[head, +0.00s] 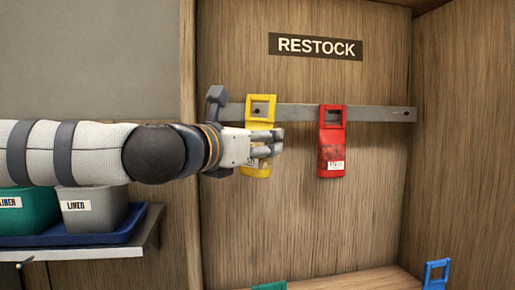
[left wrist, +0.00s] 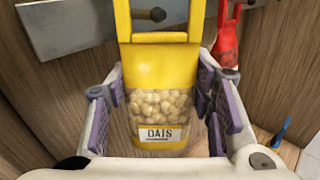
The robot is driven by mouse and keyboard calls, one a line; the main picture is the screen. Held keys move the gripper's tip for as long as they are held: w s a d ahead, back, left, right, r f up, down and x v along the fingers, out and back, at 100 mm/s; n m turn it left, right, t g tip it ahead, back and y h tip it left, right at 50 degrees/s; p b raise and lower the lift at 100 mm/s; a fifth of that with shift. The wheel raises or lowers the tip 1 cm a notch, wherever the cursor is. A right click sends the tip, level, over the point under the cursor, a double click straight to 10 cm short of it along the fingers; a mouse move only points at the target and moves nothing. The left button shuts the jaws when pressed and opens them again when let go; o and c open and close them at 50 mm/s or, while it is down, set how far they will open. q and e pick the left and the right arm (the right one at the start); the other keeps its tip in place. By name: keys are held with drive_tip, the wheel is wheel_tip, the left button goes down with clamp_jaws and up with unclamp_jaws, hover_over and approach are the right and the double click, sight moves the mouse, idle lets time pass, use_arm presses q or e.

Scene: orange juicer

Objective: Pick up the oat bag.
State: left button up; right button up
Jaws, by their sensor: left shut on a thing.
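The oat bag (head: 260,110) is yellow, with a square handle opening at its top, and hangs at a peg on the metal rail. In the left wrist view the oat bag (left wrist: 160,72) shows pale oats behind a clear window and a label reading OATS. My left gripper (head: 268,146) reaches in from the left and is shut on the bag's lower part. In the left wrist view its fingers (left wrist: 165,110) stand on both sides of the bag. The peg still shows inside the handle opening. My right gripper is not in view.
A red bag (head: 331,140) hangs to the right on the same metal rail (head: 385,113), under a RESTOCK sign (head: 315,46). A wooden side wall stands at the right. Blue (head: 436,272) and green (head: 270,286) handles show low down. Bins (head: 93,208) sit on a blue tray at left.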

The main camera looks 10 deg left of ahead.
use_arm(q)
drive_tip(key=p+v, duration=0.2)
drive_tip(key=v, duration=1.6)
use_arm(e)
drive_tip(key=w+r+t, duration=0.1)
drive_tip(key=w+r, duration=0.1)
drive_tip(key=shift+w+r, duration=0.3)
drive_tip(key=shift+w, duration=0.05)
use_arm(q)
drive_tip(key=shift+d, duration=0.1)
